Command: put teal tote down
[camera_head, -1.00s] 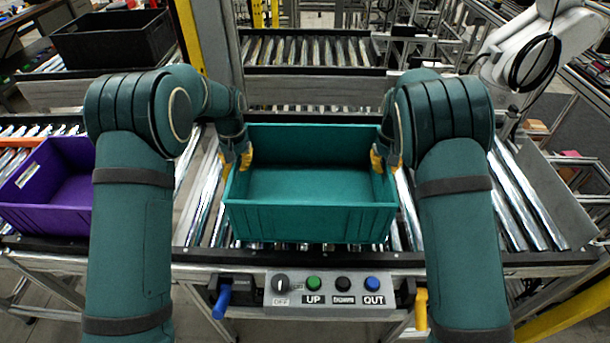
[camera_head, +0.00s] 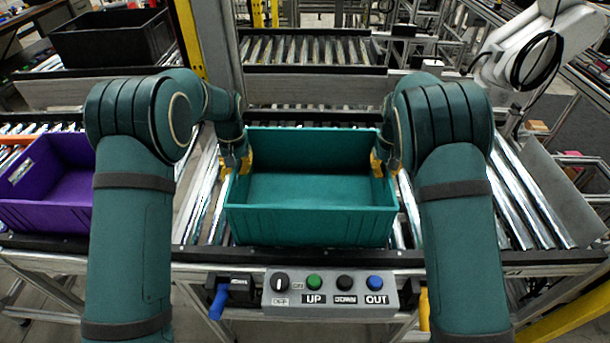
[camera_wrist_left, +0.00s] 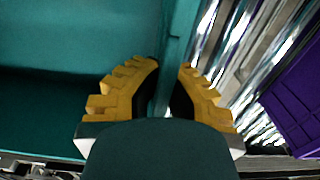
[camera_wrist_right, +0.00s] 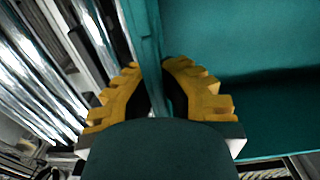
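The teal tote (camera_head: 312,224) is empty and level over the roller conveyor in the middle of the head view. Whether its base touches the rollers cannot be told. My left gripper (camera_head: 237,164) is at its left wall; in the left wrist view the fingers (camera_wrist_left: 170,68) are closed on either side of that wall (camera_wrist_left: 172,50). My right gripper (camera_head: 385,166) is at the right wall; in the right wrist view its fingers (camera_wrist_right: 152,66) are closed on either side of that wall (camera_wrist_right: 143,35).
A purple tote (camera_head: 48,214) stands to the left on the conveyor. A black bin (camera_head: 112,42) is at the back left. A button panel (camera_head: 330,291) is at the front edge. Bare rollers (camera_head: 524,205) lie to the right. A white robot arm (camera_head: 545,50) stands at the back right.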

